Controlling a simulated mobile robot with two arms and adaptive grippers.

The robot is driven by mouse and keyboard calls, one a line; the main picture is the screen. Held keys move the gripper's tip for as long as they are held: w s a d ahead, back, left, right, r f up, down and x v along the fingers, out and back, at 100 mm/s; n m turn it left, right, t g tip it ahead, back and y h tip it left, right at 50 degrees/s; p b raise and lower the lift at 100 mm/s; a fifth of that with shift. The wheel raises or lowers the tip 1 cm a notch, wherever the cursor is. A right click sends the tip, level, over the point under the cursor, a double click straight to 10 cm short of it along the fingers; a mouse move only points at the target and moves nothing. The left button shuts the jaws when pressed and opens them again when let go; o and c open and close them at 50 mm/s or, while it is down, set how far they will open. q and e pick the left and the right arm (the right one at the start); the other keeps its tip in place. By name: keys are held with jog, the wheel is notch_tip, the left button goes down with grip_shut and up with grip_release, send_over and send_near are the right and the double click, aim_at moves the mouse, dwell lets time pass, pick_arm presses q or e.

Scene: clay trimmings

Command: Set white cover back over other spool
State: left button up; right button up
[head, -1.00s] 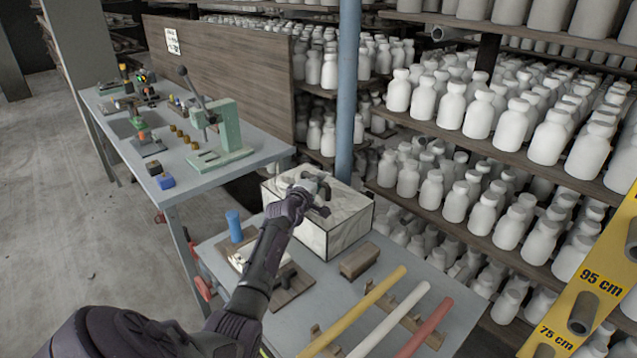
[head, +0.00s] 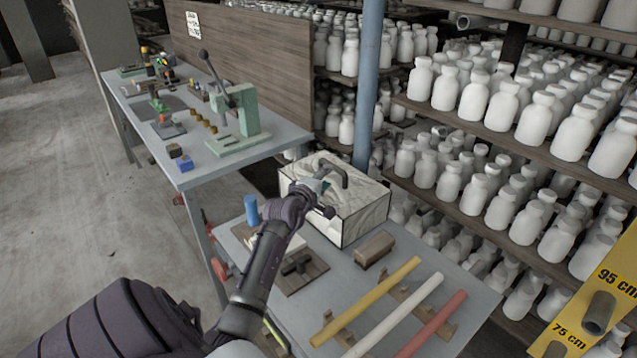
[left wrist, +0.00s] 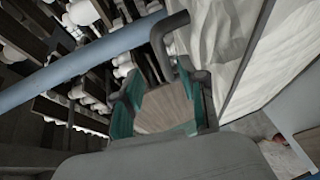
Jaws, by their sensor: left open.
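The white cover (head: 366,218) is a box with white, veined faces, dark edges and a dark bent handle (head: 335,171) on top. It stands at the back of the near grey table; what is under it is hidden. My left gripper (head: 320,188) is open at the cover's top, just left of and beside the handle. In the left wrist view, the teal-sided fingers (left wrist: 165,105) are apart, with the handle (left wrist: 160,38) just beyond them and the cover's white face (left wrist: 228,45) at right. No spool can be made out for certain. My right gripper is not in view.
On the near table (head: 330,283), a blue cylinder (head: 251,210) stands left of my arm, and a brown block (head: 374,249) lies in front of the cover. Yellow, white and red rods lie at front right. A blue post (head: 368,90) and bottle shelves stand behind.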

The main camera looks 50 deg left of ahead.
pick_arm(q)
jog(key=shift+v, duration=2.2)
